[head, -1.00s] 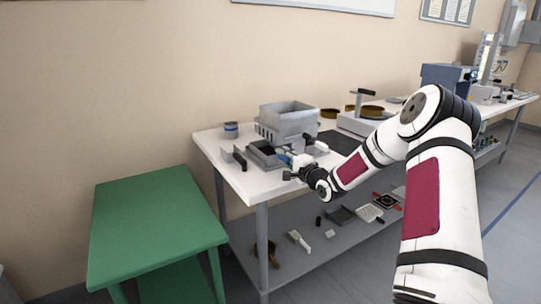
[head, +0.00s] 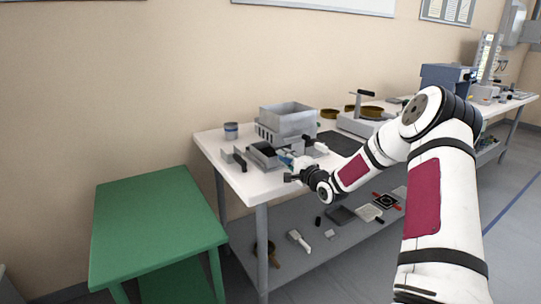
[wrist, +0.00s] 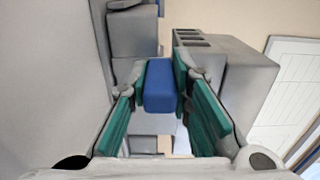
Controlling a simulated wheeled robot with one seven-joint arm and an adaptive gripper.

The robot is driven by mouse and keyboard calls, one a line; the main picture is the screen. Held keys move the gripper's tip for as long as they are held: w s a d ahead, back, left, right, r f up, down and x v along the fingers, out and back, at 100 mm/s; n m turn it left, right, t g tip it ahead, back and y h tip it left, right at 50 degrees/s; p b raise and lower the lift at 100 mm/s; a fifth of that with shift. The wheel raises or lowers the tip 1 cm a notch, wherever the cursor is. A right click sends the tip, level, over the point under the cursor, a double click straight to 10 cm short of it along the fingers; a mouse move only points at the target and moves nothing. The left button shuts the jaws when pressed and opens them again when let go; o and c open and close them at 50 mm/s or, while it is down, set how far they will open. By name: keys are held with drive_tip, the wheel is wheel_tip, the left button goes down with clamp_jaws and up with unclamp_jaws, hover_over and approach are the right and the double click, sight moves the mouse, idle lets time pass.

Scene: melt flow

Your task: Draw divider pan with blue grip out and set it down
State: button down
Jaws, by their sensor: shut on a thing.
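The grey divider (head: 287,122) with its open square hopper stands on the white bench and also shows at right in the wrist view (wrist: 235,80). My gripper (head: 288,170) is at the divider's front, near the bench edge. In the wrist view its green-padded fingers (wrist: 160,95) are shut on the blue grip (wrist: 159,84). The pan behind this grip is mostly hidden, so I cannot tell how far it sits in the divider. A dark-lined grey pan (head: 262,153) lies at the divider's front left.
A bare green table (head: 155,220) stands left of the white bench (head: 235,180), slightly lower. A grey tin (head: 231,131) and a black-handled tool (head: 239,162) lie on the bench's left end. A dark mat (head: 342,142) and a balance (head: 365,118) are to the right.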

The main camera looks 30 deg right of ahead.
drive_tip(key=shift+s+d+p, duration=0.1)
drive_tip(key=shift+s+p, duration=1.05)
drive_tip(key=shift+s, duration=1)
drive_tip(key=shift+s+p, duration=1.5)
drive_tip(key=shift+s, duration=1)
drive_tip(key=shift+s+d+p, duration=0.1)
drive_tip(key=shift+s+p, duration=1)
drive_tip(key=shift+s, duration=0.5)
drive_tip(key=shift+r, duration=0.25)
drive_tip(key=shift+s, duration=0.15)
drive_tip(key=shift+s+d+p, duration=0.1)
drive_tip(key=shift+s+p, duration=1.35)
drive_tip(key=shift+s, duration=0.9)
